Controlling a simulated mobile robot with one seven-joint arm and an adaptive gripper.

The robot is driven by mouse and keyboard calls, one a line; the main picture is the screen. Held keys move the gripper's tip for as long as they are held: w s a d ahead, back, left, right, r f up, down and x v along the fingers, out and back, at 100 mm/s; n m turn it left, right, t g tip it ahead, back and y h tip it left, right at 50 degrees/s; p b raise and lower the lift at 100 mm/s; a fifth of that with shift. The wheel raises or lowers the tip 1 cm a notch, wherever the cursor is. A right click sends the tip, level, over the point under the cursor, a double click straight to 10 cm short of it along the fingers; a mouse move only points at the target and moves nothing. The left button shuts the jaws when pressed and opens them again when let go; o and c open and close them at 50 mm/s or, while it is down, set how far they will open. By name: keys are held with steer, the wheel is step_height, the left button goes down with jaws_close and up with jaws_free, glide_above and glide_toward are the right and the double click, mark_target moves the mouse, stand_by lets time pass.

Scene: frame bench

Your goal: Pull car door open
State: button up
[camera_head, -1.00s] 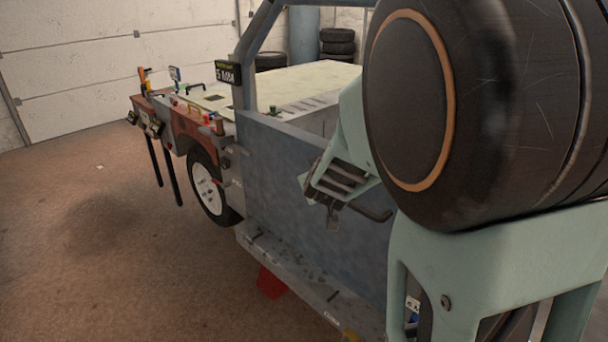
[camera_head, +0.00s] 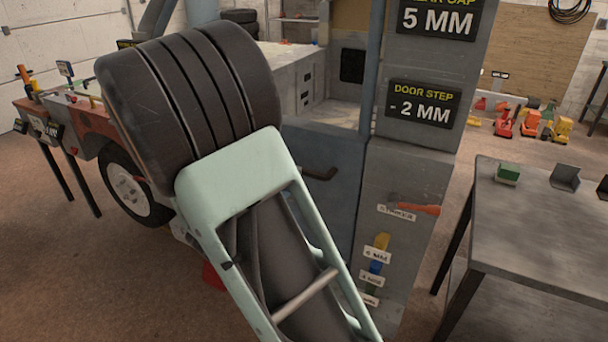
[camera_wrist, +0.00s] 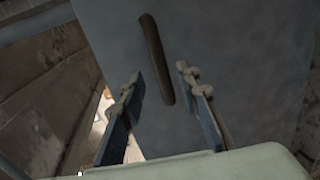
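The blue-grey car door (camera_head: 345,190) stands at the middle of the head view, partly hidden behind my arm. Its dark bar handle (camera_head: 320,174) sticks out just right of my arm. In the wrist view the door (camera_wrist: 235,50) fills most of the picture, and the handle (camera_wrist: 153,50) runs steeply down it. My gripper (camera_wrist: 158,74) is open, with one finger on each side of the handle's lower part as seen there. I cannot tell how far the fingertips are from the door, and no contact shows. The gripper is hidden in the head view.
A grey pillar (camera_head: 405,200) with labels and coloured blocks stands right of the door. A metal table (camera_head: 540,220) stands at the right. The vehicle's front wheel (camera_head: 130,190) and rusty front are at the left. Brown floor (camera_head: 60,290) is clear at the lower left.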

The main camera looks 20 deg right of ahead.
mark_target(303, 173)
steer(key=b+x, duration=0.1)
steer(key=x, duration=0.6)
steer(key=shift+w+d, duration=0.15)
steer(key=shift+w, duration=0.05)
steer(key=shift+c, duration=0.5)
jaws_close()
